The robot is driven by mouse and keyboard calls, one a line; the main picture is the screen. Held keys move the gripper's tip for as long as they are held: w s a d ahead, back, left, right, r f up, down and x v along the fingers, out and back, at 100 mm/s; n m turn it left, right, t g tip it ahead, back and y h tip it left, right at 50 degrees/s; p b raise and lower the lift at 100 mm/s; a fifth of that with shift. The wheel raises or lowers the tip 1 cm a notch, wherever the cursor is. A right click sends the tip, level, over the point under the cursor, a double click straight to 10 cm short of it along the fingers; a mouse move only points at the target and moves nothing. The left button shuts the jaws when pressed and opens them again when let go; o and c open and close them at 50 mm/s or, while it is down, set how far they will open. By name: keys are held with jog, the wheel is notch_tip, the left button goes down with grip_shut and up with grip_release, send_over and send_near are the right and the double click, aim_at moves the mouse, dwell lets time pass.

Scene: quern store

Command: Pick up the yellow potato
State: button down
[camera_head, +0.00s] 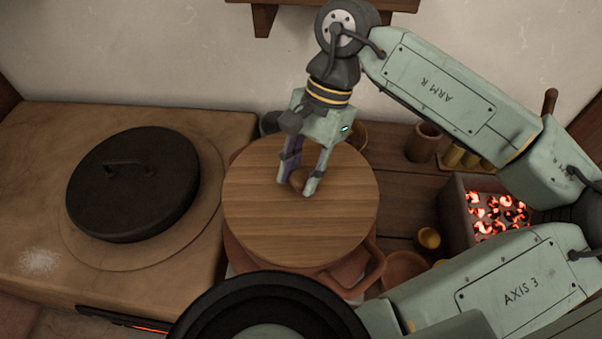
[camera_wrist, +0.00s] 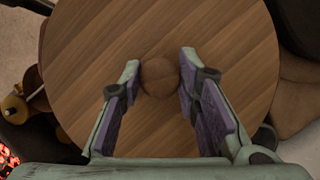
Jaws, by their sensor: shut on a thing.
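My gripper (camera_head: 298,188) is shut on the brown round knob (camera_wrist: 160,77) of a wooden lid (camera_head: 250,220). The knob sits between the two fingertips at the middle of the lid, and it also shows in the head view (camera_head: 299,179). The lid is over a terracotta pot (camera_head: 372,275); I cannot tell whether it rests on the rim or is raised. The pot's inside is hidden. A small rounded yellow-brown thing (camera_head: 428,239) is on the table to the right of the lid; I cannot tell whether it is the yellow potato.
A black lidded pan (camera_head: 130,185) sits on the clay stove at left. A box of glowing coals (camera_head: 495,212) stands at right. A brown cup (camera_head: 424,142) is at the back right, and a shallow brown bowl (camera_head: 404,268) lies beside the pot.

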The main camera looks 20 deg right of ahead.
jog(key=shift+f, duration=0.4)
jog(key=shift+f+b, duration=0.35)
jog(key=shift+b, duration=0.15)
jog(key=shift+f, duration=0.1)
jog(key=c, duration=1.2)
grip_release()
